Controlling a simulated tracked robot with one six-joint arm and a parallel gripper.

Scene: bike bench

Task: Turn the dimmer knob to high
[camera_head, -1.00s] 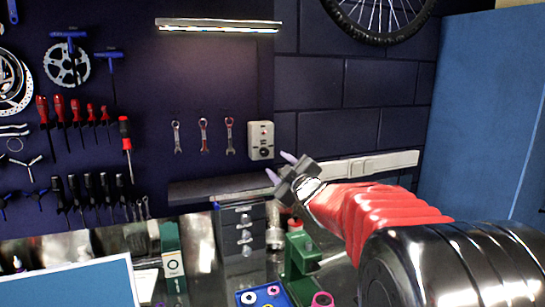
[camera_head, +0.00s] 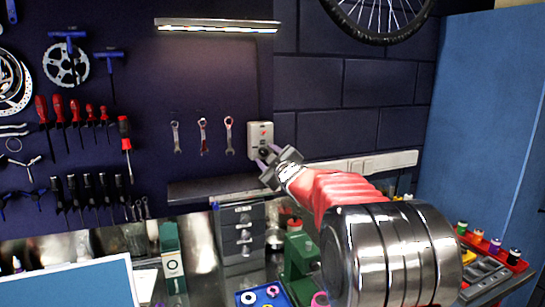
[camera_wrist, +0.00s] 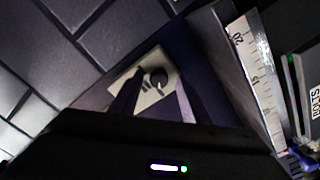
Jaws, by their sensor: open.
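The dimmer plate (camera_head: 261,130) is a pale box on the dark wall, under the right end of the lit lamp bar. Its dark knob (camera_wrist: 159,78) shows in the wrist view, on the plate (camera_wrist: 148,92) between my two fingers. In the head view the knob is near the plate's lower part, close to my fingertips. My gripper (camera_head: 267,157) is open, just in front of the plate's lower edge. In the wrist view my fingers (camera_wrist: 152,100) point at the plate on either side of the knob. I cannot tell whether they touch it.
A lit lamp bar (camera_head: 218,26) hangs above. Several wrenches (camera_head: 203,137) hang left of the plate. A shelf (camera_head: 215,188) and a white power strip (camera_head: 365,163) lie below. A ruler (camera_wrist: 254,80) shows right in the wrist view.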

